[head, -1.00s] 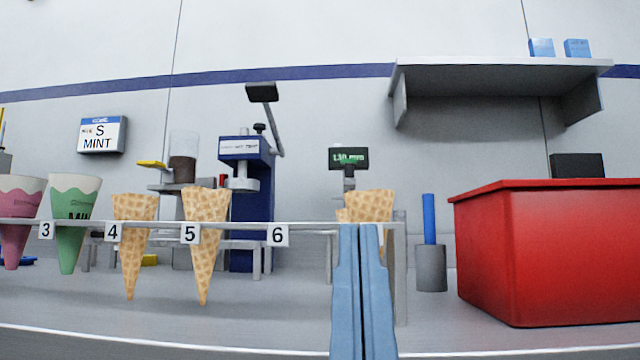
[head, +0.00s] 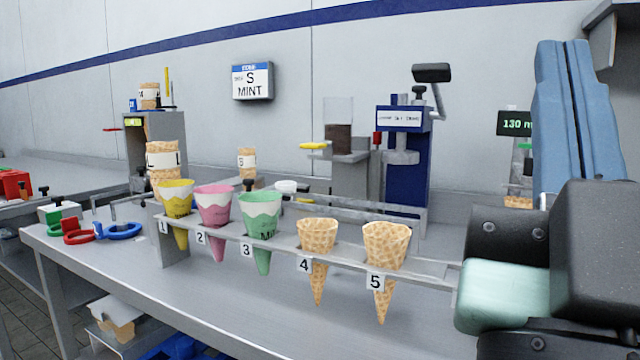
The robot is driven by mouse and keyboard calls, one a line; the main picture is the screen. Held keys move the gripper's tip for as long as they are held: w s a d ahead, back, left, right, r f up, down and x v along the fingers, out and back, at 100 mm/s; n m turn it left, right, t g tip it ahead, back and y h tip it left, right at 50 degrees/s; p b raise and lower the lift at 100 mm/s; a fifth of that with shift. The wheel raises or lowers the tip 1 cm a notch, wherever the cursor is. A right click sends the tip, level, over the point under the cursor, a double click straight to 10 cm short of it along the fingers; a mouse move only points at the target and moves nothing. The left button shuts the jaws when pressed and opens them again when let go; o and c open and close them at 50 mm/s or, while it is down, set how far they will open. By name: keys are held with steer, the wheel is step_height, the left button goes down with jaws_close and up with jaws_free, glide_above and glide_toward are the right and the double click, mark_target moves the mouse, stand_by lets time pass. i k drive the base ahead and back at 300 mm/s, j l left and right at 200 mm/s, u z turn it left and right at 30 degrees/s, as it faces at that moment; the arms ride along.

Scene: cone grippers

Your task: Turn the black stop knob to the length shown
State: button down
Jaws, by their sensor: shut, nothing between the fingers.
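My gripper (head: 563,48) is at the right of the head view, its two blue fingers pointing up and pressed together, with nothing between them. A small dark display (head: 514,123) reads "130 m" in green; my fingers cover its right end. Small black knobs show at the far left, one at the back of the bench (head: 141,184) and one on a white-and-green block (head: 56,200). I cannot tell which is the stop knob. My gripper is far to the right of both and touches neither.
A cone rack (head: 440,272) runs along the bench front, holding yellow, pink and green sleeved cones and two bare waffle cones. A blue press (head: 402,165) stands behind it. A wall sign (head: 252,82) reads "S MINT". Red (head: 77,231) and blue rings lie at left.

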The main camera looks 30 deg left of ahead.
mark_target(57, 199)
steer(key=j+u, duration=0.1)
steer(key=j, duration=0.4)
steer(key=i+j+u, duration=0.15)
steer(key=j, duration=0.3)
steer(key=i+j+u, duration=0.1)
steer(key=j, duration=0.35)
steer(key=i+j+u, duration=0.15)
steer(key=j, duration=0.35)
steer(key=i+j+u, duration=0.1)
steer(key=j, duration=0.35)
steer(key=i+j+u, duration=0.1)
steer(key=j, duration=0.3)
steer(key=i+j+u, duration=0.15)
steer(key=j, duration=0.3)
steer(key=i+j+u, duration=0.1)
steer(key=i+j, duration=0.15)
steer(key=j, duration=0.15)
